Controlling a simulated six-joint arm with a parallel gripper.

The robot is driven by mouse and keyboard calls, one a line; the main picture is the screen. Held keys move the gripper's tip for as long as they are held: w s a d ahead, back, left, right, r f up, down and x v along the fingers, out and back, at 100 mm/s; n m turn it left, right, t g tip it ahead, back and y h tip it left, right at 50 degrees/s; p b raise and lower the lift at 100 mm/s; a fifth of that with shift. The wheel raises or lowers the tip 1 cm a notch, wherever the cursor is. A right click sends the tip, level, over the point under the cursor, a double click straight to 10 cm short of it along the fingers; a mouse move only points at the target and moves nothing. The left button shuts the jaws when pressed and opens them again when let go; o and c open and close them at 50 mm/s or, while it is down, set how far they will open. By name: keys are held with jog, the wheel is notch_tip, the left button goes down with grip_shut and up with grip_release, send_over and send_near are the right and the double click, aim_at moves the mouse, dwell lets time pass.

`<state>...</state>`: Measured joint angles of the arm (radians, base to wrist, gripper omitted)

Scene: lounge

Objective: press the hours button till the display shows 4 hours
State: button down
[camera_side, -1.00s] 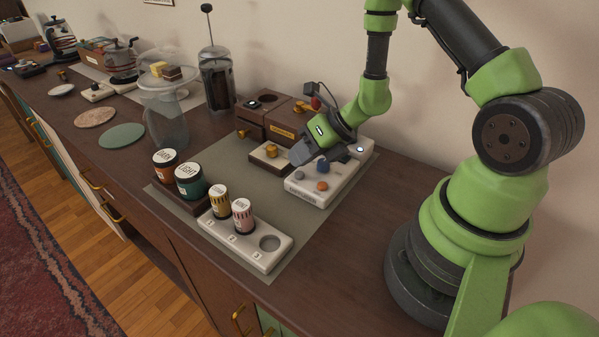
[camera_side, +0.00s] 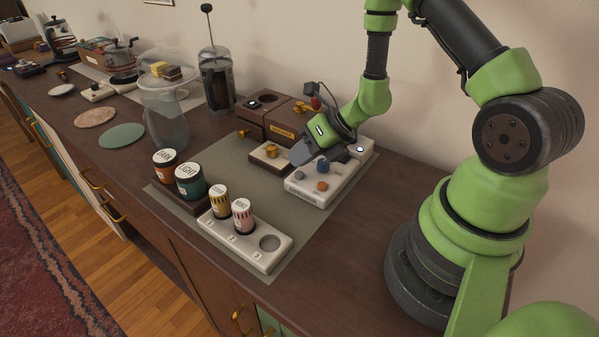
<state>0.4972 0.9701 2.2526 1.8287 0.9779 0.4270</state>
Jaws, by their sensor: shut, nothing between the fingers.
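A pale control box (camera_side: 322,193) stands on the grey mat at the right of the work area. I cannot read any hours on a display from this view; my gripper covers part of the box. My gripper (camera_side: 298,156) is shut and empty, tilted down to the left, over the box's left rear part. I cannot tell whether it touches a button.
A wooden block with a brass knob (camera_side: 270,151) and a brown box (camera_side: 271,117) stand left of and behind the control box. A white rack (camera_side: 251,253) holds two small jars in front. Two larger jars (camera_side: 190,182) and a glass pitcher (camera_side: 165,110) stand further left.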

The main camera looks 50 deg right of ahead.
aim_at(301, 172)
dwell(0.4)
jog(key=shift+f, duration=0.4)
jog(key=shift+f, duration=0.4)
dwell(0.5)
jog(key=shift+r, duration=0.85)
jog(key=shift+r, duration=2.5)
